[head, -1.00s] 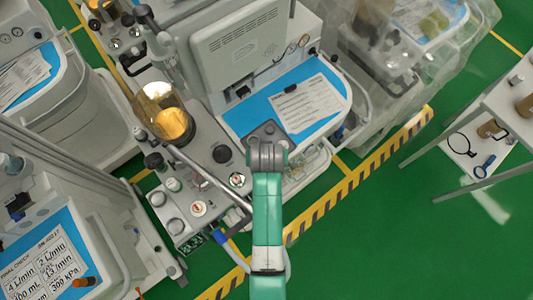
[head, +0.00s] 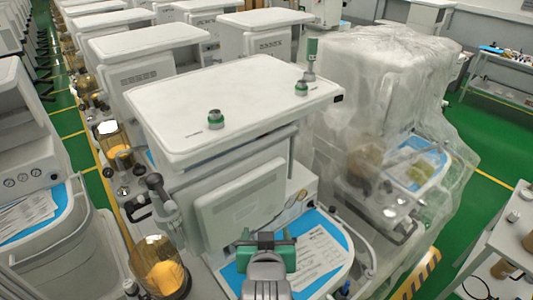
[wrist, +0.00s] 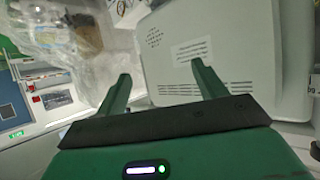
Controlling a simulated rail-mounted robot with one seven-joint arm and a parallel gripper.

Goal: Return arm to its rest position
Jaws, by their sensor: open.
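My gripper (head: 266,238) is at the bottom centre of the head view, in front of the nearest anaesthesia cart and over its blue work surface (head: 232,280). In the wrist view my gripper's two green fingers (wrist: 162,72) stand wide apart, with nothing between them. Behind them is a pale grey panel (wrist: 240,40) with a vent grille and a white label. I cannot tell how far the fingers are from it.
The nearest cart's white top (head: 250,100) bears small green-and-grey fittings (head: 215,120). A plastic-covered cart (head: 375,90) stands to the right, and an amber canister (head: 160,268) at lower left. Carts crowd the left and back. Green floor (head: 482,150) is free at right.

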